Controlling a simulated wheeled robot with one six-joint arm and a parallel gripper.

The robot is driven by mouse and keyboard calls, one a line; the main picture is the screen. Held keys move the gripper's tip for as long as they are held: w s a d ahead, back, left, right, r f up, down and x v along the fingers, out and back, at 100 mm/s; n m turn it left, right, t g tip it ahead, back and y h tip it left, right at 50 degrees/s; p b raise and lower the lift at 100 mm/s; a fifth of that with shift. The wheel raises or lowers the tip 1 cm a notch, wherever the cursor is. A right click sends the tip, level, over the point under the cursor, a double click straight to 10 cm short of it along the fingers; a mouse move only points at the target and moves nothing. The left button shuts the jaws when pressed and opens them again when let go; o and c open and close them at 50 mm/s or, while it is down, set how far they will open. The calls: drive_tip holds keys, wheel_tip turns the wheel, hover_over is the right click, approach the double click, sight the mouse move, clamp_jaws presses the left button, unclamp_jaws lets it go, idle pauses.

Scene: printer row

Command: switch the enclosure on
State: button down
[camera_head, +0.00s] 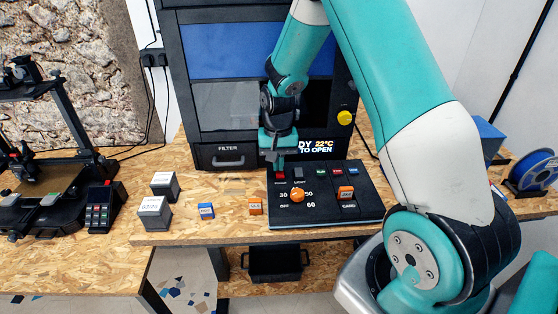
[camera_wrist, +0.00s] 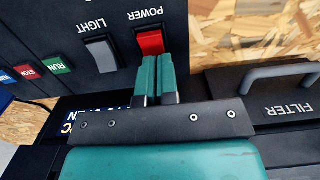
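The enclosure (camera_head: 181,75) is a dark cabinet with a blue upper window and a partly hidden lit display (camera_head: 317,146) showing "22°C" and "TO OPEN". In front of it lies a black control panel (camera_head: 335,212). The red POWER switch (camera_wrist: 149,42) is at the panel's far left corner, beside the grey LIGHT switch (camera_wrist: 101,54). My gripper (camera_wrist: 157,62) is shut and empty, pointing down, with its fingertips right at the edge of the red switch. Whether they touch it I cannot tell. In the head view my gripper (camera_head: 279,168) is over that corner.
A FILTER drawer (camera_head: 228,158) is left of my gripper. Grey boxes (camera_head: 154,213) and a blue block (camera_head: 206,210) stand on the table. A yellow knob (camera_head: 345,117) is on the enclosure's right.

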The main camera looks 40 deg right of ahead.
drive_tip(key=shift+s+f, duration=0.25)
drive_tip(key=shift+f, duration=0.3)
drive_tip(key=shift+s+a, duration=0.25)
drive_tip(key=shift+s, duration=0.15)
wheel_tip(320, 180, up, 13)
drive_tip(key=w+b, duration=0.1)
drive_tip(key=b, duration=0.2)
drive_tip(key=shift+w+d, duration=0.3)
drive_tip(key=shift+d, duration=0.15)
